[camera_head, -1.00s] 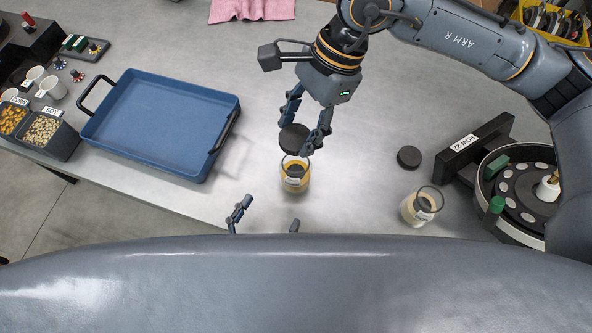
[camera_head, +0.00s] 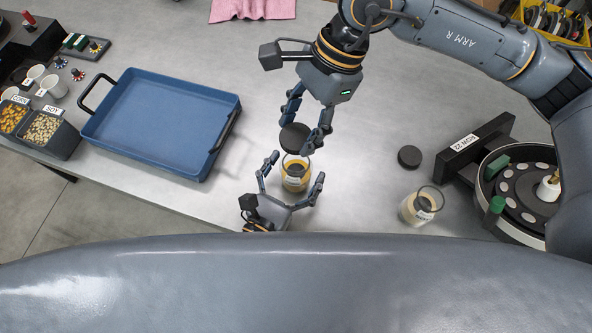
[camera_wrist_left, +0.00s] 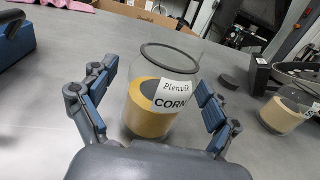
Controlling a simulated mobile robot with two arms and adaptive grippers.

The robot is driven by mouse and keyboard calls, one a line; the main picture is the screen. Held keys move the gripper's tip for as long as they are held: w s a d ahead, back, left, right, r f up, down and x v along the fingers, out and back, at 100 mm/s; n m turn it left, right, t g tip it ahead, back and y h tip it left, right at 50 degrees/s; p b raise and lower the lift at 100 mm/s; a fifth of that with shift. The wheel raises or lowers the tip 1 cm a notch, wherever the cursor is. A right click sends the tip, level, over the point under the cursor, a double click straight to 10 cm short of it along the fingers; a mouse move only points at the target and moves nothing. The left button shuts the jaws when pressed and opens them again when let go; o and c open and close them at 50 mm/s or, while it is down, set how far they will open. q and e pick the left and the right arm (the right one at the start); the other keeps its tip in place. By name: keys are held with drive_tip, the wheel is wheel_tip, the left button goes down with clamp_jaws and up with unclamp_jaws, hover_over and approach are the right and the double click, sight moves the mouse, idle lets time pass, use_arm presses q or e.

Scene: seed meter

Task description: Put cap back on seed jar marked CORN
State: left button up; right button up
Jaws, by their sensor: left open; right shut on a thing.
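The seed jar marked CORN (camera_head: 296,176) is clear glass with yellow seed and an open, dark-rimmed mouth. It stands upright on the bench; its label reads CORN in the left wrist view (camera_wrist_left: 160,100). My left gripper (camera_head: 294,172) is open, with its fingers on either side of the jar and visible gaps in the left wrist view (camera_wrist_left: 154,96). My right gripper (camera_head: 307,125) is shut on a black round cap (camera_head: 294,138), held at the far side of the jar's mouth. The cap hides part of the rim in the head view.
A second open jar (camera_head: 417,207) stands to the right, with another black cap (camera_head: 409,156) lying behind it. A blue tray (camera_head: 160,82) is at the left. A ROW 22 block (camera_head: 474,146) and a round seed plate (camera_head: 520,190) are at the right.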

sight(296, 171)
use_arm(q)
drive_tip(key=c, duration=1.8)
use_arm(e)
drive_tip(key=shift+f, duration=2.45)
drive_tip(key=shift+f, duration=0.1)
drive_tip(key=shift+f, duration=0.8)
use_arm(q)
clamp_jaws()
use_arm(e)
drive_tip(key=shift+f, duration=0.6)
